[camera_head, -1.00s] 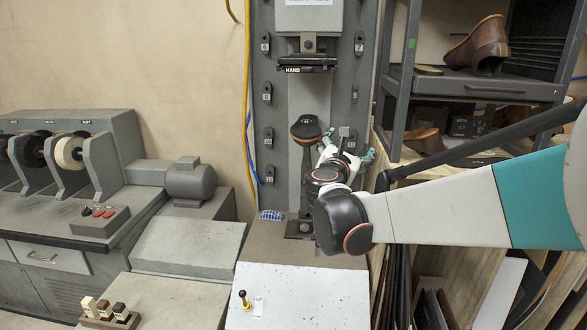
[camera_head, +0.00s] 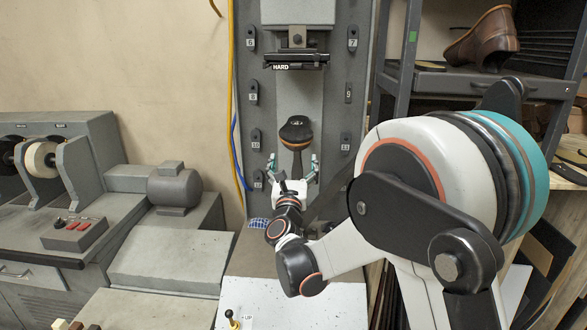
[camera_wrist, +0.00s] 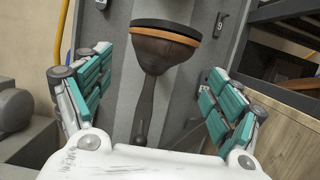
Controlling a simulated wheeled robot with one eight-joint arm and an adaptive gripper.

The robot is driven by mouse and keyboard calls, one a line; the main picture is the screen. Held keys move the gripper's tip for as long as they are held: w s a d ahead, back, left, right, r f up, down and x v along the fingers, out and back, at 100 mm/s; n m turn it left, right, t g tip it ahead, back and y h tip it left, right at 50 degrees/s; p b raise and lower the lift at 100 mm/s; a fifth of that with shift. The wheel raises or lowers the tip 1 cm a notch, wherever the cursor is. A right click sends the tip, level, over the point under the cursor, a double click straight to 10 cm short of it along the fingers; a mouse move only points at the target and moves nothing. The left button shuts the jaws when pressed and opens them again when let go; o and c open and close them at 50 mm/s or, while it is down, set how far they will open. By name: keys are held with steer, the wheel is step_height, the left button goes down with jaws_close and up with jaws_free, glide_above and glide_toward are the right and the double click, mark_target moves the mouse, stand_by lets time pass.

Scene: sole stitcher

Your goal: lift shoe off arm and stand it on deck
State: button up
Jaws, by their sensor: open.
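The shoe (camera_head: 295,131) sits on top of the upright arm (camera_head: 297,162) of the machine. In the wrist view, the shoe (camera_wrist: 160,50) shows a black sole uppermost, a tan edge and a dark brown body narrowing downward onto the arm (camera_wrist: 143,125). My gripper (camera_head: 293,163) is open just in front of the arm, below the shoe's top. In the wrist view, its teal-padded fingers (camera_wrist: 160,70) stand wide to either side, with visible gaps to the shoe. The taupe deck (camera_head: 252,262) lies below, partly hidden by my arm.
The black HARD bar (camera_head: 295,66) hangs above the shoe. Numbered black holders line both sides of the column. A brown boot (camera_head: 487,40) stands on the right shelf. A grey motor (camera_head: 174,187) is at left.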

mark_target(295, 150)
steer(key=shift+p+x, duration=0.45)
steer(key=shift+x, duration=2.75)
steer(key=c, duration=1.7)
steer(key=shift+s, duration=0.45)
steer(key=shift+s+r, duration=0.15)
steer(key=shift+s, duration=0.65)
